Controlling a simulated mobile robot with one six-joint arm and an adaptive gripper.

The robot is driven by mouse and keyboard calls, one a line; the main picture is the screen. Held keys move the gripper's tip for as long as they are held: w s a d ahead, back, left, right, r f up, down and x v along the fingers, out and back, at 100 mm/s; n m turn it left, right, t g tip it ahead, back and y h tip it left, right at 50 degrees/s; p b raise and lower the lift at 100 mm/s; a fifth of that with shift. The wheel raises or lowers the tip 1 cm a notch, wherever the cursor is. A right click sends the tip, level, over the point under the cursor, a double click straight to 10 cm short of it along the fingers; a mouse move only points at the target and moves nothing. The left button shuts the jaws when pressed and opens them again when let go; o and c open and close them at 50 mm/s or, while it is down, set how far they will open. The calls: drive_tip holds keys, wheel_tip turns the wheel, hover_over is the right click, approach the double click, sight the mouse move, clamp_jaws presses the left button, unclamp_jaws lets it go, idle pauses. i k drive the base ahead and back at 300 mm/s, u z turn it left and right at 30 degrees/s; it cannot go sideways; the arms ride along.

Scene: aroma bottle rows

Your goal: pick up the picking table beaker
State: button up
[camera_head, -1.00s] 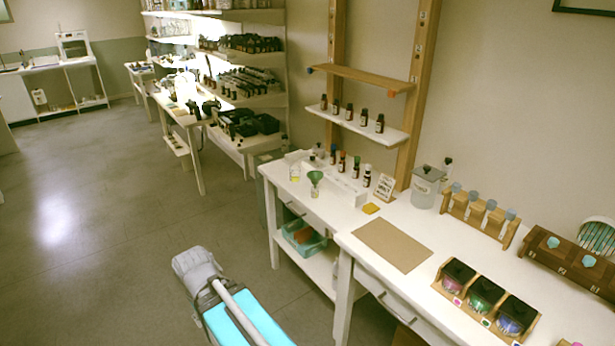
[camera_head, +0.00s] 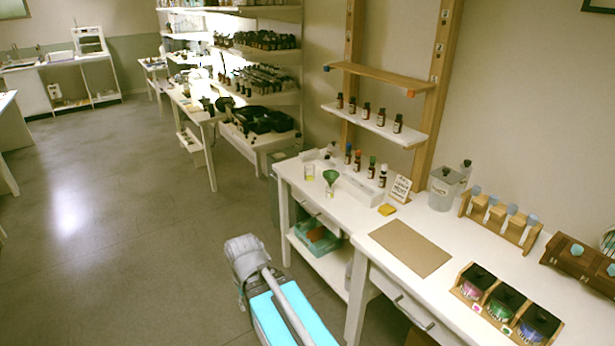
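A small clear beaker (camera_head: 309,173) with something yellow at its bottom stands upright near the left edge of the white picking table (camera_head: 343,211). A green funnel (camera_head: 331,177) stands just to its right. A white rack with small dark bottles is behind them. My arm shows at the bottom, left of the tables and apart from the beaker. The fingers of my gripper do not show.
A brown mat (camera_head: 410,248) lies on the nearer white table, with a wooden rack of coloured jars (camera_head: 506,304) to its right. A grey canister (camera_head: 444,190) and a yellow sponge (camera_head: 387,209) stand behind. The floor (camera_head: 130,240) at left is clear.

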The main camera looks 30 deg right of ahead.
sight(310, 173)
drive_tip(key=z, duration=0.1)
drive_tip(key=i, duration=1)
drive_tip(key=u, duration=0.05)
